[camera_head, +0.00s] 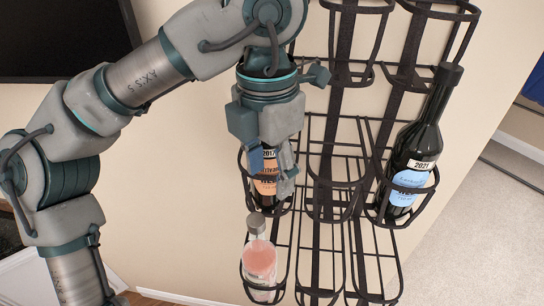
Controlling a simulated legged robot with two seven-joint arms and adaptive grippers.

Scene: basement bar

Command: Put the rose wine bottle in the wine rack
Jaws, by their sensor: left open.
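The rose wine bottle (260,262), clear with pink contents, stands in the lower left holder of the black wire wine rack (338,130). A wire loop passes around its lower part, and its base is hard to see. My left gripper (274,172) is open and points down, above the rose bottle and apart from its cap. It is in front of a dark bottle with an orange 2017 label (265,187) in the left holder one row up, and hides part of that bottle. I cannot tell whether the fingers touch it. My right gripper is not in view.
A dark bottle with a blue 2021 label (411,165) stands in the right holder of the middle row. The middle-row centre holder and lower centre and right holders look empty. A dark screen (65,35) hangs at upper left. Carpet is at right.

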